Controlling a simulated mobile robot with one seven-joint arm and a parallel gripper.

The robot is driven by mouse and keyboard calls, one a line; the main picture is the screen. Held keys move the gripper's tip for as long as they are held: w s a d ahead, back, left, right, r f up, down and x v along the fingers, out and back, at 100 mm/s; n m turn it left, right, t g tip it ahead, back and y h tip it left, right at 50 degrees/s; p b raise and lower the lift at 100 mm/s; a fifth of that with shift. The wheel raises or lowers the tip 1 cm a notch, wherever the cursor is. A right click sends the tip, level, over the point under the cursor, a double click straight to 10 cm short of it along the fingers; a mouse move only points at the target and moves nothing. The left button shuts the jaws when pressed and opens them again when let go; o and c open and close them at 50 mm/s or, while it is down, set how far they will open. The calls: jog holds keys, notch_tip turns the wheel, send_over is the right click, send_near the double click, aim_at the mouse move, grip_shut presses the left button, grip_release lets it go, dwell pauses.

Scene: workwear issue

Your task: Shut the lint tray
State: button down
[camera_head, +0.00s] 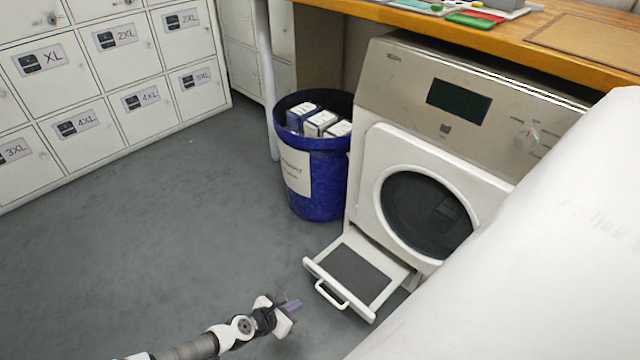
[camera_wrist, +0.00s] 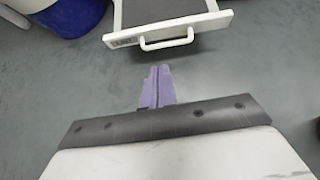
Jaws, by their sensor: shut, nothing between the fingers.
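The lint tray (camera_head: 352,274) is a white drawer with a dark grey inside, pulled out low at the front of the dryer (camera_head: 430,150). Its white bar handle (camera_head: 330,296) is on its front panel. In the wrist view the tray front (camera_wrist: 205,27) and handle (camera_wrist: 166,41) are at the top, ahead of my fingers. My gripper (camera_head: 292,305) is shut and empty, with purple fingers. It is just left of the handle in the head view, apart from it. In the wrist view the fingertips (camera_wrist: 160,70) point toward the handle with floor between.
A blue bin (camera_head: 318,185) with boxes inside stands left of the dryer. White lockers (camera_head: 110,75) line the back left. A wooden counter (camera_head: 500,40) runs above the dryer. A large white surface covers the lower right. Grey floor (camera_head: 180,230) on the left is clear.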

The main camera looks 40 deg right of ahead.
jog(key=s+a+f+b+x, duration=0.1)
jog(key=b+x, duration=0.2)
jog(key=x, duration=1)
jog(key=shift+d+f+y, duration=0.15)
jog(key=shift+f+y, duration=0.15)
jog(key=shift+f, duration=0.1)
jog(key=shift+d, duration=0.1)
